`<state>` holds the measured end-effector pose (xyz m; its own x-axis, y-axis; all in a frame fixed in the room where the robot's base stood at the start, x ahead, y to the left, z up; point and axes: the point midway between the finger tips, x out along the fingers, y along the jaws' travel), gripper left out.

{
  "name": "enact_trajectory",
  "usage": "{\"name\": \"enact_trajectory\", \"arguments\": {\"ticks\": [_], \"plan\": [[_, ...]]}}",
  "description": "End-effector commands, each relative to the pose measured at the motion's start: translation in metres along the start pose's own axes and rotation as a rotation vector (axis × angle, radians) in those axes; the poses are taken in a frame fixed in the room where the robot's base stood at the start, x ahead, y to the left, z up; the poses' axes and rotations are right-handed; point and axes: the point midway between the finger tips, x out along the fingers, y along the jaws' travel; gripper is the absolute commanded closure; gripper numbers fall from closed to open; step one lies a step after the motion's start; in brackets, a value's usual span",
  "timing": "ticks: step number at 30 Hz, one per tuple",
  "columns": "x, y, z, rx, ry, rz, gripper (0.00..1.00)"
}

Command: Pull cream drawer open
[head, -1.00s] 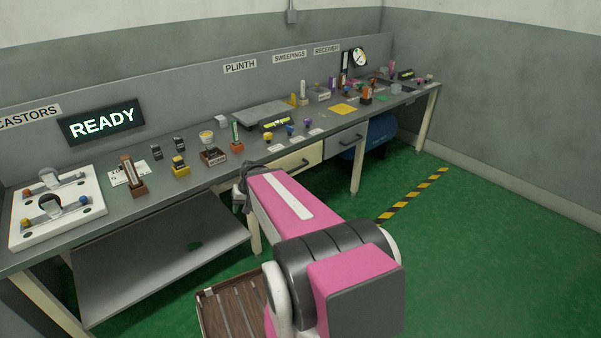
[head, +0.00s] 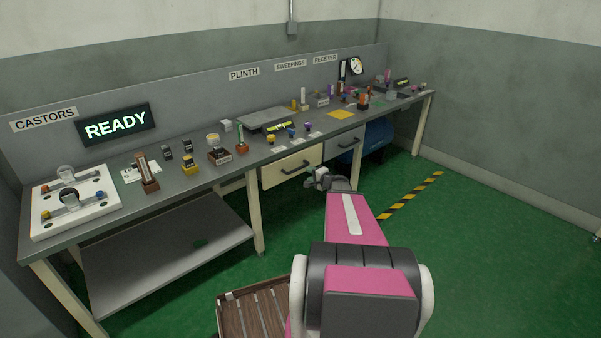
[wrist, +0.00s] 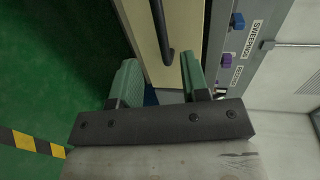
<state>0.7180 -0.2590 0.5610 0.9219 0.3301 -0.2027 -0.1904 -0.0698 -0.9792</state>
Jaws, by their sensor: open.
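The cream drawer (head: 277,174) is under the bench top, with a dark bar handle (head: 296,168) across its front. In the wrist view the cream front (wrist: 185,22) shows with the dark handle (wrist: 160,28) running down it. My gripper (wrist: 160,75) is open, its two green fingers apart on either side of the handle's near end, with nothing held between them. In the head view my gripper (head: 322,180) is in front of the right part of the drawers, low beside the handle. Whether a finger touches the drawer front cannot be told.
A grey drawer (head: 344,143) with its own handle sits just right of the cream one. The bench top (head: 205,178) carries many small items and labels. A bench leg (head: 356,172) stands behind my gripper. Green floor (head: 450,240) is free on the right.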

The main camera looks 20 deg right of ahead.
Motion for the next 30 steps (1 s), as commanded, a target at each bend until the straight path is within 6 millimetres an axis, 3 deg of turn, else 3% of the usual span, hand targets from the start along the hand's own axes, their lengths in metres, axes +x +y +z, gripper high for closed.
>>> {"name": "enact_trajectory", "arguments": {"ticks": [18,30], "plan": [[0.094,0.001,0.001,-0.001,-0.005,0.001,0.58],[0.105,0.000,0.002,-0.001,-0.004,0.001,0.58]]}}
